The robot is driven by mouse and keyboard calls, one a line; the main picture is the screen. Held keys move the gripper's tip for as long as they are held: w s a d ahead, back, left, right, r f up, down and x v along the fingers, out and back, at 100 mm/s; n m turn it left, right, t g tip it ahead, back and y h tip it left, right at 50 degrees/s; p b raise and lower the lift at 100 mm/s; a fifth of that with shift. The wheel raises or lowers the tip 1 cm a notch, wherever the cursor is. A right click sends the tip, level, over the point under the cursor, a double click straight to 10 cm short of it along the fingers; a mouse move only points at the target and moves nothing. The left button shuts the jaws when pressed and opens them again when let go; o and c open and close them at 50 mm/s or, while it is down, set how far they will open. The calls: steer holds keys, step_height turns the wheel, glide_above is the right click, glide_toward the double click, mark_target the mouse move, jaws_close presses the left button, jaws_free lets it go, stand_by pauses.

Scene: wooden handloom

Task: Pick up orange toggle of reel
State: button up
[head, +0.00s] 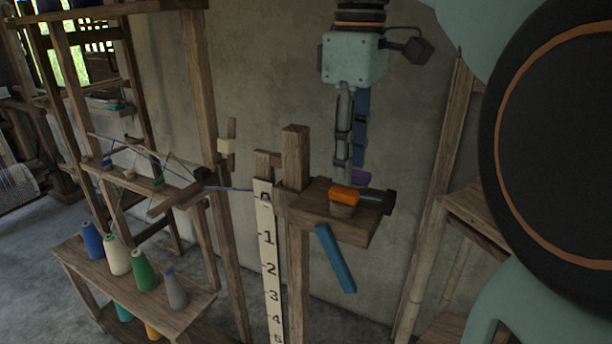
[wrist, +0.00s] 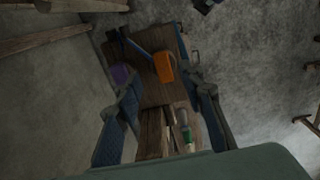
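The orange toggle (head: 344,194) lies on a small wooden shelf (head: 332,230) fixed to an upright post. In the wrist view the orange toggle (wrist: 164,67) shows between the finger lines, beyond the fingertips. My gripper (head: 350,172) points down just above and behind the toggle in the head view; in the wrist view my gripper (wrist: 164,82) has its two fingers spread wide with nothing between them. I see no contact with the toggle. A purple piece (wrist: 121,75) is near the left fingertip, and a blue bar runs beside the toggle. I cannot make out the reel clearly.
A blue handle (head: 335,258) hangs below the shelf. The post (head: 296,215) and a numbered measuring strip (head: 266,240) stand left of it. Several thread cones stand on a low bench (head: 190,318) at left. A grey wall is behind.

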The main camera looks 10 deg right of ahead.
mark_target(344, 191)
steer(key=shift+a+f+b, duration=0.15)
steer(key=shift+a+f, duration=0.05)
steer(key=shift+f, duration=0.95)
steer(key=shift+a+f+b, duration=0.15)
steer(key=shift+f, duration=1)
steer(key=c, duration=0.9)
